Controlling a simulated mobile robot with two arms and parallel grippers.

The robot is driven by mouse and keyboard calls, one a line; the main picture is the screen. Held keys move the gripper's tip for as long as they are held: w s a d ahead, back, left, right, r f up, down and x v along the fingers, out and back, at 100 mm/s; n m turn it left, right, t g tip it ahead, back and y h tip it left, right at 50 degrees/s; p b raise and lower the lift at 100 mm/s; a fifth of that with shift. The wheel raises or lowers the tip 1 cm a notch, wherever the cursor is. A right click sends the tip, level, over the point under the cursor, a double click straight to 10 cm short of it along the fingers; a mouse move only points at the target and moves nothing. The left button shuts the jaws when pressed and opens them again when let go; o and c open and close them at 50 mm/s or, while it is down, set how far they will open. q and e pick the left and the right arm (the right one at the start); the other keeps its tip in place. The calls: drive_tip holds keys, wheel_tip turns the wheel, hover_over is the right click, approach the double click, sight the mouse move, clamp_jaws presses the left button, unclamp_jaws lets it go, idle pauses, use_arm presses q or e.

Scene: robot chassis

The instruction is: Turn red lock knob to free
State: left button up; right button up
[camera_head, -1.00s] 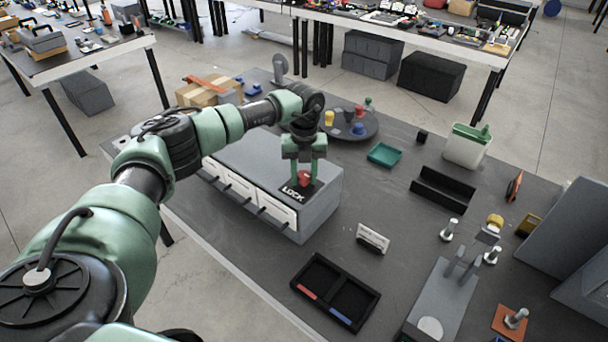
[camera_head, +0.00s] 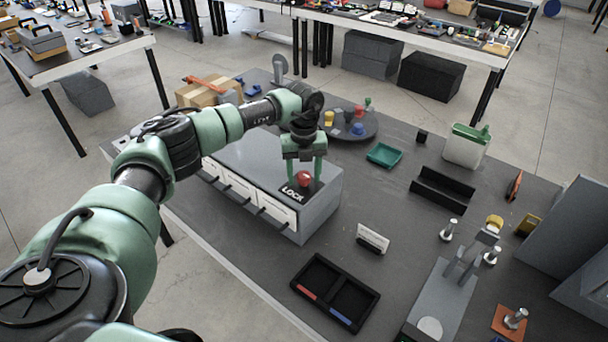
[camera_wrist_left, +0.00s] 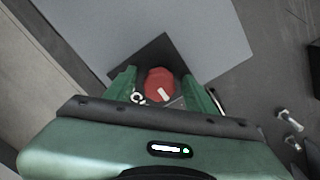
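The red lock knob (camera_head: 304,178) sits on a black plate marked LOCK (camera_head: 293,192) on top of a grey drawer cabinet (camera_head: 322,208). In the left wrist view the red knob (camera_wrist_left: 160,84) shows a white pointer mark aimed down and slightly right in the picture. My left gripper (camera_head: 304,179) points down over the knob. Its green fingers are open, one on each side of the knob, with gaps visible between fingers and knob in the wrist view (camera_wrist_left: 163,82). Part of the plate's lettering is hidden in the wrist view. My right gripper is not in view.
A round dark tray (camera_head: 358,134) with coloured pieces stands behind the cabinet. A small white sign (camera_head: 372,239) and a black two-part tray (camera_head: 335,291) lie to the front right. A teal tray (camera_head: 384,154) is at the back right. Bare table lies right of the cabinet.

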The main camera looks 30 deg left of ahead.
sight(304, 174)
use_arm(q)
wheel_tip(304, 174, up, 7)
drive_tip(key=shift+f+b, duration=0.1)
drive_tip(key=shift+b, duration=1.05)
drive_tip(key=shift+r, duration=0.45)
